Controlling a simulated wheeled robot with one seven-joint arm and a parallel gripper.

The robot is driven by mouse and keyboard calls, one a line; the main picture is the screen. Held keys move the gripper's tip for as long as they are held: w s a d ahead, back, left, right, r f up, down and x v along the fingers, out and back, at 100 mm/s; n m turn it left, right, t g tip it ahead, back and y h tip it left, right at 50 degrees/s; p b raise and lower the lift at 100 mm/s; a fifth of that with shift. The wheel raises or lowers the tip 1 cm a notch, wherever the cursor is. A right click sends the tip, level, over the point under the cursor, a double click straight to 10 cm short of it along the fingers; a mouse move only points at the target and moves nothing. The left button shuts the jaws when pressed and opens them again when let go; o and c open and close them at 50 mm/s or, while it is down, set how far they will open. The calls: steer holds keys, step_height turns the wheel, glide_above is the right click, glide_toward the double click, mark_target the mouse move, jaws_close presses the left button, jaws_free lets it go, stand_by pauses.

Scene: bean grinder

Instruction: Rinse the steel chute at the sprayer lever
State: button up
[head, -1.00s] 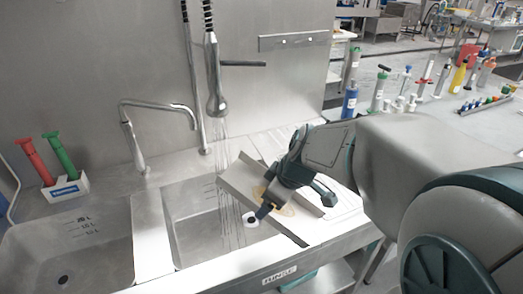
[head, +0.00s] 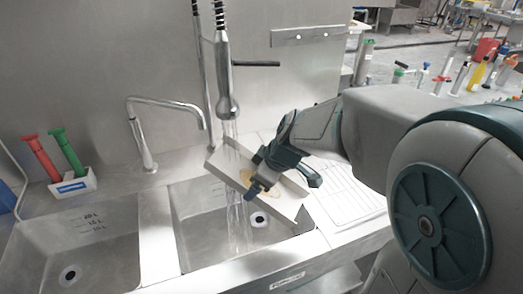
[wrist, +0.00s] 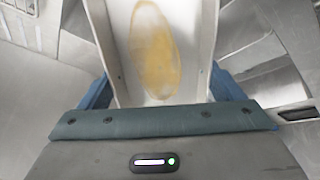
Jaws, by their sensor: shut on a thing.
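The steel chute (head: 222,164) is a pale open trough, held tilted over the right-hand sink basin (head: 187,226). My gripper (head: 257,177) is shut on the chute near its right end. A yellow-brown stain (wrist: 154,48) lies along the chute floor in the wrist view. The sprayer (head: 226,90) hangs above, and its lever (head: 256,64) sticks out to the right. Water (head: 233,205) runs down from the nozzle onto the chute's left part and on into the basin. The stain sits right of the stream in the head view.
A bent faucet (head: 146,130) stands left of the sprayer. The left basin (head: 100,262) is empty. A white holder (head: 74,186) with a red and a green brush-like handle stands at far left. A ribbed drainboard (head: 345,197) lies right of the basin.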

mark_target(246, 171)
steer(key=w+a, duration=0.1)
steer(key=w, duration=0.1)
steer(key=w+a+f, duration=0.1)
steer(key=w+a, duration=0.1)
steer(key=shift+a+p, duration=0.25)
steer(key=shift+p, duration=0.1)
steer(key=shift+w+a+f, duration=0.15)
steer(key=shift+w+a, duration=0.4)
steer(key=shift+w, duration=0.05)
steer(key=shift+w+a+f, duration=0.15)
steer(key=shift+w+a, duration=0.35)
steer(key=shift+w, duration=0.05)
steer(key=shift+d, duration=0.1)
steer(key=shift+w+d+b, duration=0.35)
steer(key=shift+w, duration=0.05)
steer(key=shift+s+a, duration=0.1)
steer(key=shift+s+a+b, duration=0.3)
steer(key=shift+s+a, duration=0.05)
steer(key=shift+w, duration=0.1)
